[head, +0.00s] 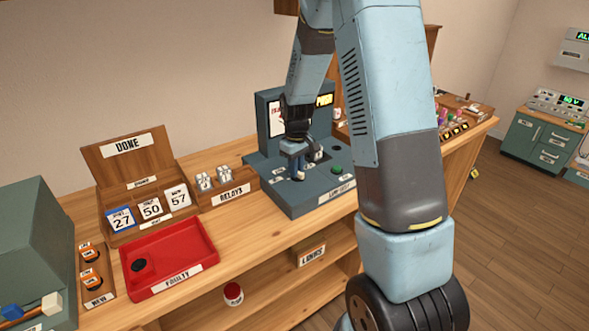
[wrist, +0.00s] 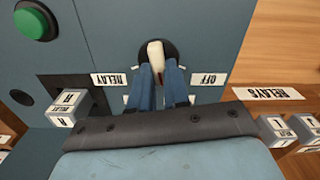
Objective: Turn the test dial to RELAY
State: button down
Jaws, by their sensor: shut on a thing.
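The test dial (wrist: 157,58) is a dark round knob with a cream pointer bar, seen in the wrist view on the blue-grey test station (head: 310,197). My gripper (wrist: 161,75) is shut on the pointer bar, one blue finger on each side. The bar runs nearly straight up and down in the wrist view, between the upside-down RELAY label (wrist: 115,79) on the left and the OFF label (wrist: 208,79) on the right. Other labels below are partly hidden by my fingers. In the head view my gripper (head: 297,172) points down at the station and hides the dial.
A relay block (wrist: 67,108) sits left of the dial, near a green button (wrist: 35,22). The RELAYS box (head: 230,193) holds more blocks beside the station. Further left are the DONE box (head: 127,147), the red FAULTY tray (head: 170,283) and the NEW rack (head: 97,299).

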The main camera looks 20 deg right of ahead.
jog(key=m, duration=0.4)
jog(key=shift+s+d+f+m, duration=0.1)
jog(key=shift+d+m, duration=0.15)
jog(key=shift+m, duration=0.15)
jog(key=m, duration=0.3)
jog(key=shift+d+m, duration=0.15)
jog(key=shift+m, duration=0.15)
jog(key=m, duration=0.3)
jog(key=shift+s+d+m, duration=0.1)
jog(key=shift+m, duration=0.2)
jog(key=shift+s+m, duration=0.1)
jog(key=shift+m, duration=1.7)
jog(key=c, duration=1.1)
grip_release()
